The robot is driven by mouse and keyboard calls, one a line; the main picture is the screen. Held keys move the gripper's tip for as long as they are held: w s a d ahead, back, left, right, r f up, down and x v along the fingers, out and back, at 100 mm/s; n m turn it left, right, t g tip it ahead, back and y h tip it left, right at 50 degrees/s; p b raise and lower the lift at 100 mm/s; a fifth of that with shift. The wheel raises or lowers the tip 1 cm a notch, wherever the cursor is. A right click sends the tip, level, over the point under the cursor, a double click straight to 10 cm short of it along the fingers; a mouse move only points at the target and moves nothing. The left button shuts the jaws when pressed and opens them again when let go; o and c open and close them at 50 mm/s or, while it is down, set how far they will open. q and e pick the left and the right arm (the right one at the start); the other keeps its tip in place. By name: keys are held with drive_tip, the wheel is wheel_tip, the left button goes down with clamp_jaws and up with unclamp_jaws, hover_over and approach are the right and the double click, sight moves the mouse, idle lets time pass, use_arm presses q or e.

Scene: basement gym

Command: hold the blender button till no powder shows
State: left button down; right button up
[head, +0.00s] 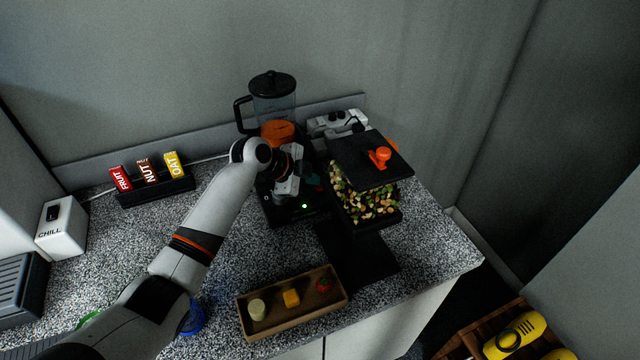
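The blender has a clear jug with a black lid and handle (272,95), and orange contents show in its lower part. Its black base (282,212) stands on the speckled counter with a small green light lit at the front. My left gripper (294,188) is at the front of the base, just below the jug, and hides much of it. Its fingertips are small and dark here, so I cannot tell whether they are open or touching the button, which is hidden. Loose powder cannot be made out in the jug. My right gripper is not clearly in view.
A dispenser of mixed nuts (364,204) with a black top and orange knob stands close right of the blender. A wooden tray (290,318) with small food pieces lies in front. FRUIT, NUT and OAT packets (148,172) stand at left, beyond a white CHILL box (60,232).

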idle(0.8)
use_arm(q)
drive_tip(key=shift+r+p, duration=0.55)
drive_tip(key=shift+r, duration=0.3)
drive_tip(key=shift+r+p, duration=1.7)
drive_tip(key=shift+r, duration=0.85)
